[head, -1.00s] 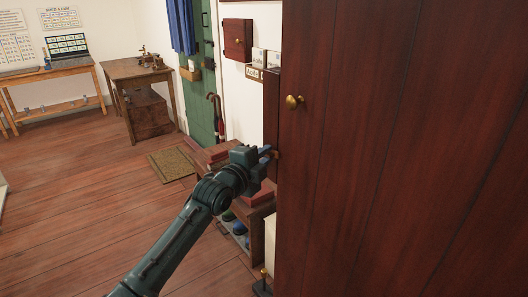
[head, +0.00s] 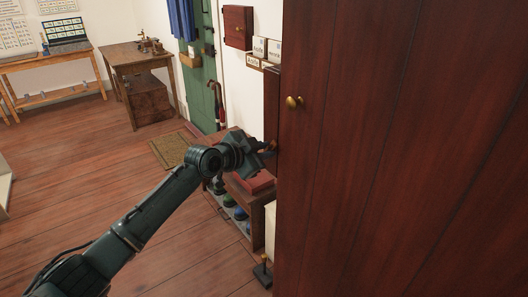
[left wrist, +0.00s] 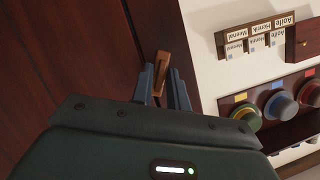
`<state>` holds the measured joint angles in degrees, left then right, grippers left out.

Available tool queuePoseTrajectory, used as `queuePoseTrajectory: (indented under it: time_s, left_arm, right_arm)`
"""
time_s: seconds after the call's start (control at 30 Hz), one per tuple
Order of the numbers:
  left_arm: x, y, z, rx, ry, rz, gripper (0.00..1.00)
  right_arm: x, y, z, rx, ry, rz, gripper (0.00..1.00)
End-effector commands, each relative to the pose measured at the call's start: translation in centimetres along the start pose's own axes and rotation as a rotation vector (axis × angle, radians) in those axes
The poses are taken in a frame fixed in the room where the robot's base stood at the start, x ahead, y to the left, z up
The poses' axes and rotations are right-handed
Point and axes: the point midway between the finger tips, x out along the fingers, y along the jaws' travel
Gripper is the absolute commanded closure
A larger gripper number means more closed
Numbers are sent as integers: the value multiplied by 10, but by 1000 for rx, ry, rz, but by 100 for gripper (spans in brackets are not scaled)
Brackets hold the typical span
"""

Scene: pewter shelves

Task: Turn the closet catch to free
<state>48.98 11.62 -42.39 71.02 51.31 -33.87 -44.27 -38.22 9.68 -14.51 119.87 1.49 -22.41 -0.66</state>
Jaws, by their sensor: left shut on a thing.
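The closet (head: 390,150) is the tall dark red wooden one filling the right of the head view, with a brass knob (head: 292,102) on its door. The closet catch (left wrist: 162,68) is a small brown wooden bar at the closet's edge in the left wrist view. It stands roughly lengthwise in that picture, slightly tilted. My left gripper (head: 270,147) reaches the closet's left edge in the head view. Its two blue-grey fingers (left wrist: 162,88) are shut on the catch, one on each side. In the head view the gripper largely hides the catch. My right gripper is not in view.
A low wooden rack (head: 258,225) with coloured round things stands below my left gripper. A small red wall cabinet (head: 238,27) and a name-labelled holder (head: 262,65) are on the white wall. The plank floor (head: 100,190) at left is open.

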Motion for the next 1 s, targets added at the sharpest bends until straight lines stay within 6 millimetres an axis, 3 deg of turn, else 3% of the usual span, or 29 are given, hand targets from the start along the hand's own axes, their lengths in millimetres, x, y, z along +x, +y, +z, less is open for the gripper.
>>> queuePoseTrajectory:
  time_s: [0.5,1.0]
  left_arm:
    - [1,-2,2,-375,0,155,100]
    - [0,-2,2,-487,-1,202,100]
  right_arm:
    - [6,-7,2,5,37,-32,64]
    - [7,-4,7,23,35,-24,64]
